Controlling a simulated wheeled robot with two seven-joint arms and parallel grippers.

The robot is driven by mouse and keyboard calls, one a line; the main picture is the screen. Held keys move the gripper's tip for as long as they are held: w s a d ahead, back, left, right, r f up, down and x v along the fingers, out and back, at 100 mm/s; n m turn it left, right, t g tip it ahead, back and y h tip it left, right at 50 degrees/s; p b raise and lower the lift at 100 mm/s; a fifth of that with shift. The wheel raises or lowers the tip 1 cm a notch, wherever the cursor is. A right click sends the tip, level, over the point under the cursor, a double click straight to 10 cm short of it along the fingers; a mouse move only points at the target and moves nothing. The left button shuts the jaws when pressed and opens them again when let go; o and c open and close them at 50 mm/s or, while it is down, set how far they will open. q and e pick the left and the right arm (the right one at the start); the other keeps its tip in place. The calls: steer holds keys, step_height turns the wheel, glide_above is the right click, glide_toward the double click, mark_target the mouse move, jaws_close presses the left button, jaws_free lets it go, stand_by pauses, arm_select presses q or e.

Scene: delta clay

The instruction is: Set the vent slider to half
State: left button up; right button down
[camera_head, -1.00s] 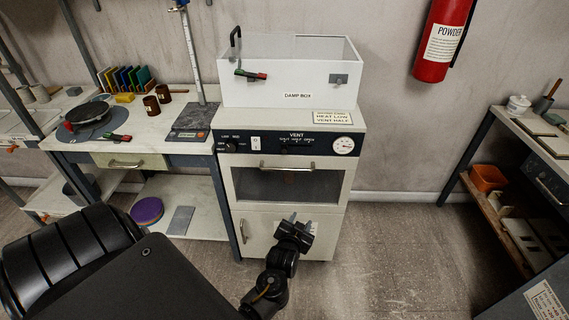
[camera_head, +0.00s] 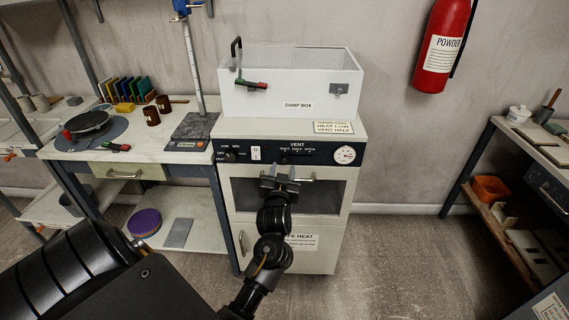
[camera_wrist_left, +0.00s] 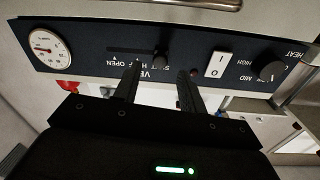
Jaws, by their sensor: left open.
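The vent slider's dark knob (camera_wrist_left: 160,59) is on the dark control panel (camera_head: 322,153) of the cream oven. In the left wrist view, which is upside down, it sits at the SHUT end of its slot, away from OPEN. My left gripper (camera_head: 281,172) is just in front of the panel, below the VENT label. In the left wrist view its two fingers (camera_wrist_left: 157,72) are apart, with the knob beyond and between the tips; I cannot tell whether they touch the panel. My right gripper is not in view.
A dial gauge (camera_head: 345,154) is at the panel's right end. A white switch (camera_wrist_left: 216,64) and a round heat knob (camera_wrist_left: 270,69) are on the other side of the slider. The oven door handle (camera_head: 306,179) lies just below. A white damp box (camera_head: 300,103) stands on top.

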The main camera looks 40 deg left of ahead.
mark_target(284, 161)
arm_select(q)
steer(key=x, duration=0.4)
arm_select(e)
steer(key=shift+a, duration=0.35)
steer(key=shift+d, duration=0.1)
arm_select(q)
steer(key=shift+c, duration=1.5)
steer(key=c, duration=0.5)
jaws_close()
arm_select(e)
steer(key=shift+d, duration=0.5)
